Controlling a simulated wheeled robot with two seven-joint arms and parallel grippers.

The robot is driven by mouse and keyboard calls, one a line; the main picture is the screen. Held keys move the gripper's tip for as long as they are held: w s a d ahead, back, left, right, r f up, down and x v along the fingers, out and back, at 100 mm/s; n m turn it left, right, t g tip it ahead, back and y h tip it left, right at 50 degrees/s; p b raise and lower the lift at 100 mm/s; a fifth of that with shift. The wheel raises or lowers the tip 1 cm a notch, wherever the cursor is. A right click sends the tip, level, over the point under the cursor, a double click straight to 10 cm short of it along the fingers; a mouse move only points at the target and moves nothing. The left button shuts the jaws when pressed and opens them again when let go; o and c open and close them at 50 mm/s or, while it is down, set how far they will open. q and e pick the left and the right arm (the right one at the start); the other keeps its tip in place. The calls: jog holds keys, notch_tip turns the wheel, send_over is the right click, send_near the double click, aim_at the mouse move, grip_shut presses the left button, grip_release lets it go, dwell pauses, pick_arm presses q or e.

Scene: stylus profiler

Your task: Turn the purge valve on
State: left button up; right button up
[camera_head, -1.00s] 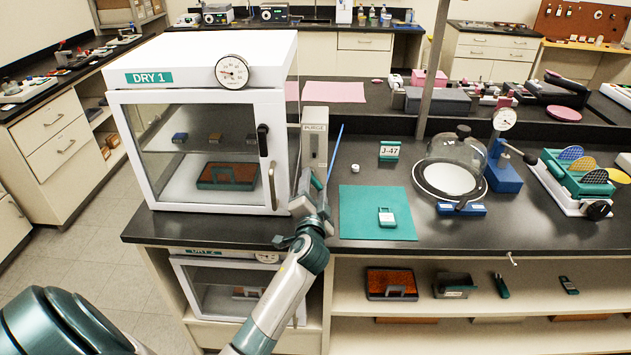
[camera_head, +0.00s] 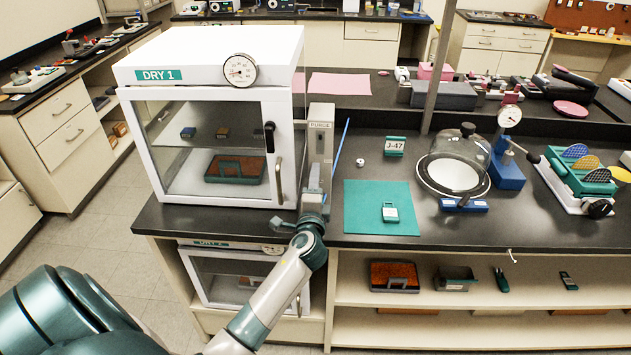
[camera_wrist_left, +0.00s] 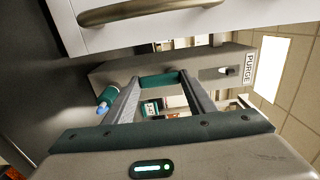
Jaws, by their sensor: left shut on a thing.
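The grey purge box (camera_head: 321,127) with its PURGE label stands against the right side of the DRY 1 cabinet (camera_head: 205,145). My left gripper (camera_head: 316,178) is at the lower front of this box. In the left wrist view the box (camera_wrist_left: 208,68) lies across the picture, with its label at the right end. There my left gripper (camera_wrist_left: 159,80) has its fingertips at both ends of a teal bar (camera_wrist_left: 158,79), which looks like the valve handle, and is shut on it. The handle is mostly hidden by the gripper in the head view. My right gripper is not in view.
A thin blue tube (camera_head: 341,148) rises just right of the box. The cabinet's door handle (camera_head: 279,181) is close on the left. A teal mat (camera_head: 365,215) and a glass bell jar (camera_head: 455,160) stand to the right on the dark bench.

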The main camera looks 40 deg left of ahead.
pick_arm(q)
jog(key=o, duration=1)
jog(key=shift+o, duration=0.2)
jog(key=shift+s+d, duration=0.1)
jog(key=shift+s, duration=0.05)
jog(key=b+v, duration=0.5)
jog(key=v, duration=1.2)
